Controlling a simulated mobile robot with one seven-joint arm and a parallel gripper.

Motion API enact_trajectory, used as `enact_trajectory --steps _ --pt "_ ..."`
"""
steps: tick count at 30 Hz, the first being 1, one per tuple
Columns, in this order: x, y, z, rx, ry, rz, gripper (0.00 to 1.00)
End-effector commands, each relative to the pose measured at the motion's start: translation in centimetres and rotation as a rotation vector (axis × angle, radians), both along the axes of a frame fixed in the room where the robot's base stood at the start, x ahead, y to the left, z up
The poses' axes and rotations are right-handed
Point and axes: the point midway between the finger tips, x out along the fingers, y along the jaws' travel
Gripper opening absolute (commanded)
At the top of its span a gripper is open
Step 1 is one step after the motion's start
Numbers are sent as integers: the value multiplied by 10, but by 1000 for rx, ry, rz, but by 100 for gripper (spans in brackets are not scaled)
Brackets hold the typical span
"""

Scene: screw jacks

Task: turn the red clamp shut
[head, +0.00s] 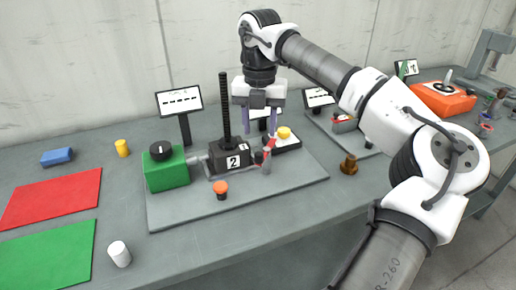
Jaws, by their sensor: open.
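A small red piece (270,144), which looks like the red clamp, is at the right side of the black screw jack (230,161) marked 2. A grey upright handle (266,161) stands just below it. My gripper (260,132) points down with its two fingers apart and empty. In the picture its fingertips are just above and left of the red piece. I cannot tell whether they touch it. The fingers partly hide the area behind the jack, so the clamp's exact position is unclear.
A green box (166,168) with a black knob joins the jack on a grey base plate (180,215). An orange-topped button (221,189) and a yellow button (284,132) are close by. A tall black screw (225,105) rises left of my gripper.

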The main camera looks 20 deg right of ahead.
Motion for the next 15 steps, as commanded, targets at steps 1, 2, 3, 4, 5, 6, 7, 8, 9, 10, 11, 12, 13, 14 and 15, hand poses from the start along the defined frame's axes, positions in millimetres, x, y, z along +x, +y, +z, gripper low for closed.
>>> enact_trajectory --steps 1,2,3,4,5,6,7,8,9,10,11,12,13,14,15 --pt "-1 0 -10 1 4 1 43" --pt "0 0 -17 3 3 1 43" --pt "-1 0 -25 3 3 3 43" --pt "-1 0 -31 2 2 2 43" --pt "0 0 -37 2 2 2 43" --pt "-1 0 -44 2 2 2 43" --pt "0 0 -49 2 2 1 43" --pt "0 1 -54 3 1 2 43" --pt "0 1 -60 3 1 2 43" --pt "0 1 -64 2 1 2 43" --pt "0 0 -67 2 1 1 43" --pt "0 0 -71 1 0 1 43" --pt "0 1 -73 2 0 2 43" --pt "0 1 -75 2 -1 2 43" --pt "0 1 -77 2 -1 2 43"
